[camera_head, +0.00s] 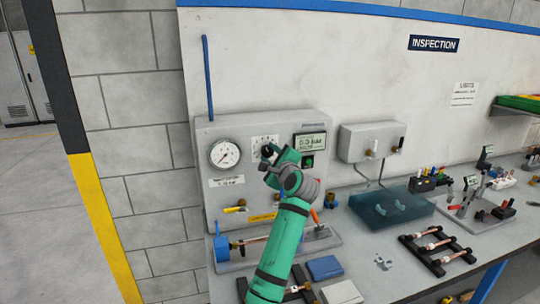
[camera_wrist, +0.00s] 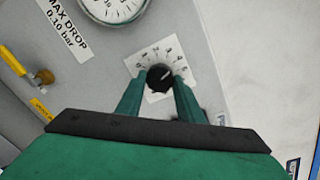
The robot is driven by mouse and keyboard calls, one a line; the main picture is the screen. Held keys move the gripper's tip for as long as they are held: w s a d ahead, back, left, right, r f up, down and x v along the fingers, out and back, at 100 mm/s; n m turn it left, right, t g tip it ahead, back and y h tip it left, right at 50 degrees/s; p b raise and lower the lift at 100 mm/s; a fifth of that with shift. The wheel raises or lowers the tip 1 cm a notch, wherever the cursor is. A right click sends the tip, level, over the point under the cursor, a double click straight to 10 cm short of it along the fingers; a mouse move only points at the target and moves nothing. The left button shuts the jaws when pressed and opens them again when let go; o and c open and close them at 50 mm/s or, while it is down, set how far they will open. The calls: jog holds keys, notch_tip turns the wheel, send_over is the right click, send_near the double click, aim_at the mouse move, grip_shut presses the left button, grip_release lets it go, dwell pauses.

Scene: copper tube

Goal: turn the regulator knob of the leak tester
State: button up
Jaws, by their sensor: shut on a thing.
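The leak tester (camera_head: 212,150) is a grey panel box at the back of the bench, against the wall. Its black regulator knob (camera_wrist: 160,77) sits on a white scale plate (camera_wrist: 150,52) in the wrist view. My gripper (camera_wrist: 160,88) reaches to the panel, its two green fingers shut on either side of the knob. In the head view my gripper (camera_head: 270,155) covers the knob and part of the scale. The round gauge (camera_head: 225,154) is left of it. The display (camera_head: 310,142) at the upper right appears to read 0.0 bar.
A yellow valve handle (camera_head: 234,209) is below the gauge, and a blue clamp (camera_head: 222,248) with a copper tube stands below it. A blue translucent tank (camera_head: 390,212) and a tube rack (camera_head: 437,250) are on the bench at right. A grey wall box (camera_head: 371,142) hangs right of the tester.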

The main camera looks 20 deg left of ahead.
jog(key=shift+f+m, duration=0.1)
jog(key=shift+m, duration=0.3)
jog(key=o, duration=1.1)
jog(key=shift+c, duration=0.2)
jog(key=shift+s+d, duration=0.3)
jog(key=shift+d, duration=0.15)
jog(key=v, duration=0.9)
jog(key=shift+s, duration=0.4)
